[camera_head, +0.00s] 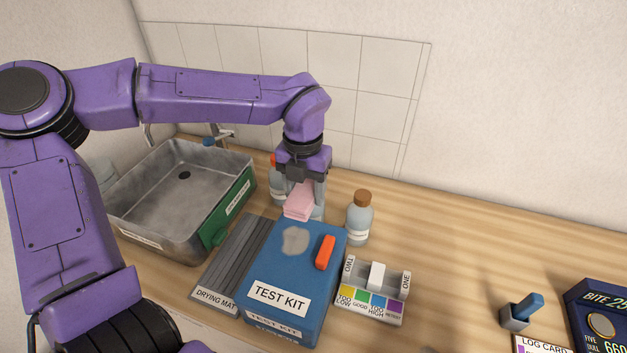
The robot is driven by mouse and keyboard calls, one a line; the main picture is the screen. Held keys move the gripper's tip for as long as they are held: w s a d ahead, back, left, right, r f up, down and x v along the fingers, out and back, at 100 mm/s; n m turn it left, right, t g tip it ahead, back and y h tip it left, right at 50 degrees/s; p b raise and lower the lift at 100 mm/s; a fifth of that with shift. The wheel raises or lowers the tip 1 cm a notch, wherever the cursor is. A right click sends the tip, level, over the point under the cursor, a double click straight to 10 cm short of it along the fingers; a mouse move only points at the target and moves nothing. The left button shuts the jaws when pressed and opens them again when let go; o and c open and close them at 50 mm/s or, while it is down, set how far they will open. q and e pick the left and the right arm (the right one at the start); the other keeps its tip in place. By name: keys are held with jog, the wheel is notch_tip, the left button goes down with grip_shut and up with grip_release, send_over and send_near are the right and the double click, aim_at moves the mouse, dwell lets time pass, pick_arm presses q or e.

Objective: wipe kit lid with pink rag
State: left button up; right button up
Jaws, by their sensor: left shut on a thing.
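The blue test kit (262,270) stands on the counter with its lid shut. A grey smudge (295,240) shows on the lid, left of an orange latch or handle (325,252). My left gripper (301,190) points down over the back edge of the kit and is shut on the folded pink rag (298,201). The rag is just behind the smudge; I cannot tell whether it touches the lid. My right gripper is not in view.
A metal sink (150,241) is at left, with a ribbed drying mat (232,262) beside the kit. Bottles, including a brown-capped one (359,220), stand behind. A colour-chart tester (372,290) is close on the right. The counter's right middle is mostly clear.

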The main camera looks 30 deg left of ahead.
pick_arm(q)
jog(key=shift+s+r, duration=0.25)
jog(key=shift+s, duration=0.3)
jog(key=shift+s+r, duration=0.2)
jog(key=shift+s, duration=0.3)
jog(key=shift+f, duration=0.15)
jog(key=f+b, duration=0.1)
jog(key=w+f+b, duration=0.1)
jog(key=f, duration=0.1)
jog(key=w+f+b, duration=0.1)
jog(key=f, duration=0.1)
jog(key=shift+f, duration=0.25)
jog(key=shift+s+f+b, duration=0.2)
jog(key=shift+s+b, duration=0.05)
jog(key=shift+b, duration=0.1)
jog(key=shift+s+r, duration=0.1)
jog(key=shift+s, duration=0.15)
jog(key=shift+w, duration=0.1)
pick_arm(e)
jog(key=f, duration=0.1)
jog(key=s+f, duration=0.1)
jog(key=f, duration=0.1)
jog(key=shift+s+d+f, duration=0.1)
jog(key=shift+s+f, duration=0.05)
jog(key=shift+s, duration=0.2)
